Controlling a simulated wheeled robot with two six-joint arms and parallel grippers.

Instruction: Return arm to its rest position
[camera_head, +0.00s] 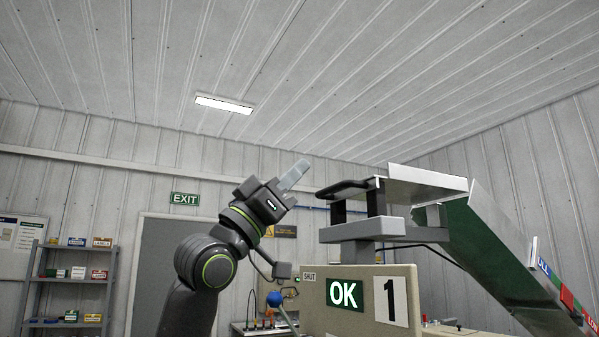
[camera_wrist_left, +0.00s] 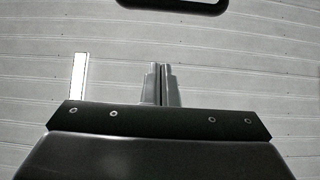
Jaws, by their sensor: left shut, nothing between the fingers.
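My left arm (camera_head: 215,262) rises from the bottom of the head view, dark grey with green rings. My left gripper (camera_head: 295,176) is raised and points up and to the right, with its fingers together and empty. In the left wrist view the two fingers (camera_wrist_left: 160,84) stand side by side against the ribbed ceiling, with nothing between them. My right gripper is in neither view.
Close to the right of the gripper stands a machine with a black handle (camera_head: 343,188) and a green sloped chute (camera_head: 490,262). Below is a panel (camera_head: 318,312) marked OK and 1. A blue-knobbed lever (camera_head: 274,299) stands beside it. Shelves (camera_head: 70,285) are at left.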

